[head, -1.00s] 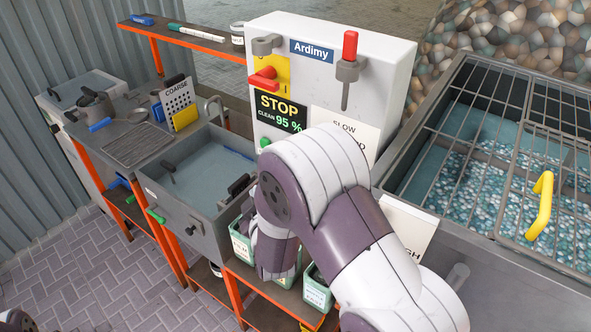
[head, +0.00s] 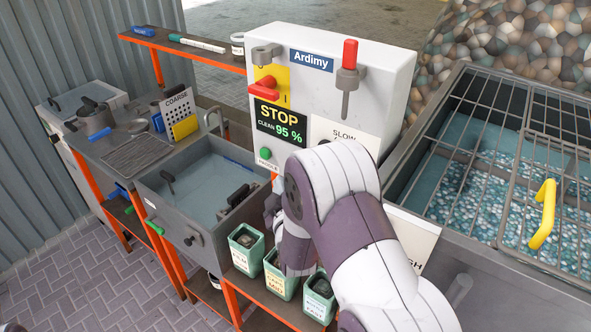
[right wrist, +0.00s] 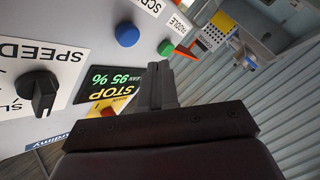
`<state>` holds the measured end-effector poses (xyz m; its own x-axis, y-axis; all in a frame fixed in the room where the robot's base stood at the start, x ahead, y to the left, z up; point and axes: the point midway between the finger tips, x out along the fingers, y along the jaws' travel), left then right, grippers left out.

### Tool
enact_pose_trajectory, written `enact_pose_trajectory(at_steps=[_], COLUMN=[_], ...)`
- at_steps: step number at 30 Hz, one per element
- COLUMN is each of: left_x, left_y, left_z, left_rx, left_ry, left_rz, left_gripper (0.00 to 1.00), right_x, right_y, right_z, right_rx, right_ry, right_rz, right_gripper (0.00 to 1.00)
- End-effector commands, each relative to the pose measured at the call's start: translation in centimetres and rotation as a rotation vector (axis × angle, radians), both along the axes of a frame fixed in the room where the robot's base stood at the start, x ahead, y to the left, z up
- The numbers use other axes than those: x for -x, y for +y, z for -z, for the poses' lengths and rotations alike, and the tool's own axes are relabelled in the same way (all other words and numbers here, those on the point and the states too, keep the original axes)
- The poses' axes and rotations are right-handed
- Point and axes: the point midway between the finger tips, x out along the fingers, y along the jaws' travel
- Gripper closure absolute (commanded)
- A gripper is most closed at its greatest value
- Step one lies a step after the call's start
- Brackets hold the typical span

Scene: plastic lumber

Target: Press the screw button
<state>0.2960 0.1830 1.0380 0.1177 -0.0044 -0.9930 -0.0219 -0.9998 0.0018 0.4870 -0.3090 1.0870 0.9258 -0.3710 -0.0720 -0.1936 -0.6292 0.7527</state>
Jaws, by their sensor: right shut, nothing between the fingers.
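A blue button (right wrist: 128,35) shows on the white panel in the right wrist view, beside a cut-off label (right wrist: 150,5) that starts with "SC". In the head view my arm hides this button. A green button (right wrist: 166,48) sits next to it with its own label; it also shows in the head view (head: 264,154). My right gripper (right wrist: 158,72) is shut and empty, in front of the panel and apart from the blue button in the picture. In the head view its fingers (head: 272,205) are partly seen, below the green button. My left gripper is not in view.
The white machine (head: 385,75) carries a red stop switch (head: 263,90), a red-topped lever (head: 349,55) and a screen (head: 282,122). A black speed knob (right wrist: 38,92) is on the same panel. Green bins (head: 245,248) stand below. A grey sink (head: 160,200) is at left.

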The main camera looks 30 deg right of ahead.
Motion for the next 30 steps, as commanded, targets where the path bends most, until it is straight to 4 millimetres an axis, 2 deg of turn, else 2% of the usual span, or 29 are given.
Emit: enact_pose_trajectory(at_steps=[3, 9, 30], left_x=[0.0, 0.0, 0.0], left_y=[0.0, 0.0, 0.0], left_z=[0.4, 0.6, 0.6], left_rx=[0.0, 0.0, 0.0], left_ry=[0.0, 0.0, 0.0], left_rz=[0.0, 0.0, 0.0], left_gripper=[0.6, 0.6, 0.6], right_x=[-0.6, -1.0, -1.1], right_y=[-1.3, -2.4, -2.5], right_z=[0.1, 0.0, 0.0], right_rx=[-0.001, -0.001, -0.001], right_ry=[-0.002, 0.0, -0.001], right_rz=[0.003, 0.0, -0.001], right_gripper=[1.0, 1.0, 1.0])
